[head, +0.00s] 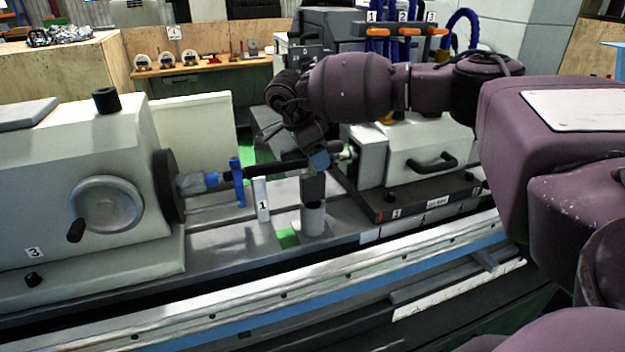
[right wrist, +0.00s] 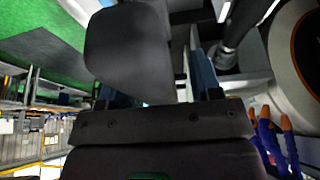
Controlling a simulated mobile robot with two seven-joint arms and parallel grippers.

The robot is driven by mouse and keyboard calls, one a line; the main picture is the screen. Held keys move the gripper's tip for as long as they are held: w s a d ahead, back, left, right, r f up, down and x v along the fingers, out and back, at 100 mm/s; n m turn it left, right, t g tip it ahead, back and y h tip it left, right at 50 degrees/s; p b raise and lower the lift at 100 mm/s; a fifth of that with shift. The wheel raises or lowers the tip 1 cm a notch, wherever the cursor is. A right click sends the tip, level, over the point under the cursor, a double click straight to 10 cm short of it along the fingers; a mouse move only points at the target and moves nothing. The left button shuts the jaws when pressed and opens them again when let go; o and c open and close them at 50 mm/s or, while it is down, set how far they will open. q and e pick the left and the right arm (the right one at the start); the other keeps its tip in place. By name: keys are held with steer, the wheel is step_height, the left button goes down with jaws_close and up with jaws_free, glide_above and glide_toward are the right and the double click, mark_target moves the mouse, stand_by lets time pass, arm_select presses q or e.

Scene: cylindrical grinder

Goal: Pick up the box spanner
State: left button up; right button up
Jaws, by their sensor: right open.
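My right gripper (head: 318,158) is over the grinder bed, pointing down just above a dark grey upright piece (head: 313,187). This piece stands at a short grey cylindrical holder (head: 312,218); it may be the box spanner, but I cannot tell for sure. In the right wrist view a large dark block (right wrist: 130,55) with rounded corners lies in front of the gripper (right wrist: 155,88), between its bluish fingers. The gripper is open; whether a finger touches the block cannot be told. My left gripper is not in view.
A dark shaft (head: 285,163) runs beside the gripper, with a blue clamp (head: 237,182) on it. A white post marked 1 (head: 262,200) stands close by. The headstock (head: 85,185) is left, the tailstock (head: 425,145) right. Orange-topped blue hoses (head: 405,35) hang behind.

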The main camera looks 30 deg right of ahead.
jaws_close()
steer(key=shift+r, duration=0.1)
